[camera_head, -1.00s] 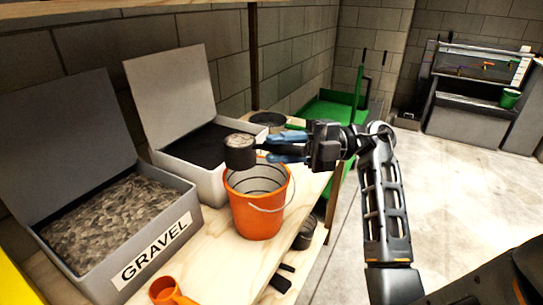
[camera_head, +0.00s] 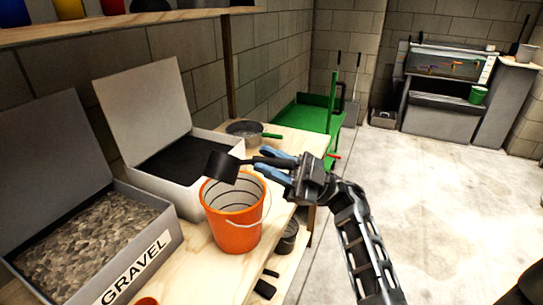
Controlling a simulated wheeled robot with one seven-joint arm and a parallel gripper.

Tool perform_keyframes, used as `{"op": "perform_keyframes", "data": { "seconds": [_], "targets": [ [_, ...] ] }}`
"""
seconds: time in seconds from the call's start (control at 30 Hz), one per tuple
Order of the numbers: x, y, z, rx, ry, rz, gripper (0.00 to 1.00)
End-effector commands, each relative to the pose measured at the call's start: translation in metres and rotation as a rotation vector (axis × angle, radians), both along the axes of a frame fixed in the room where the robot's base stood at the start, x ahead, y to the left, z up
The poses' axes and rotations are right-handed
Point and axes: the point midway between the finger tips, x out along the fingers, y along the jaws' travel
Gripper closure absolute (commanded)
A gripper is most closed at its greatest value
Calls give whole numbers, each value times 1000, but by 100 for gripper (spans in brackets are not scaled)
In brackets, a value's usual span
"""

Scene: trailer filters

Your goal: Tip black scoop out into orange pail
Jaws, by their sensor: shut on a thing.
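The black scoop (camera_head: 222,167) is tilted above the orange pail (camera_head: 233,232), over its rear rim. Its opening faces away from me, so its contents are hidden. My gripper (camera_head: 272,164) is shut on the scoop's handle, to the right of the scoop head and above the pail's right rim. The pail stands upright on the wooden bench with its wire handle hanging at the right. Only the ringed upper inside of the pail shows; its bottom is hidden.
An open gravel bin (camera_head: 88,240) stands at left, and an open bin of dark material (camera_head: 185,158) stands behind the pail. A grey pan (camera_head: 245,130) with a green handle sits farther back. The wooden bench (camera_head: 205,268) has bare room before the pail.

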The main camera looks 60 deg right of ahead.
Motion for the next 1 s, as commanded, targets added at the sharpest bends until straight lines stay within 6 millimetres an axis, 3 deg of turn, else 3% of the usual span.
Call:
{"op": "perform_keyframes", "data": {
  "seconds": [1.0],
  "targets": [
    [0, -7, 12, 581, 20, 1, 100]
  ]
}}
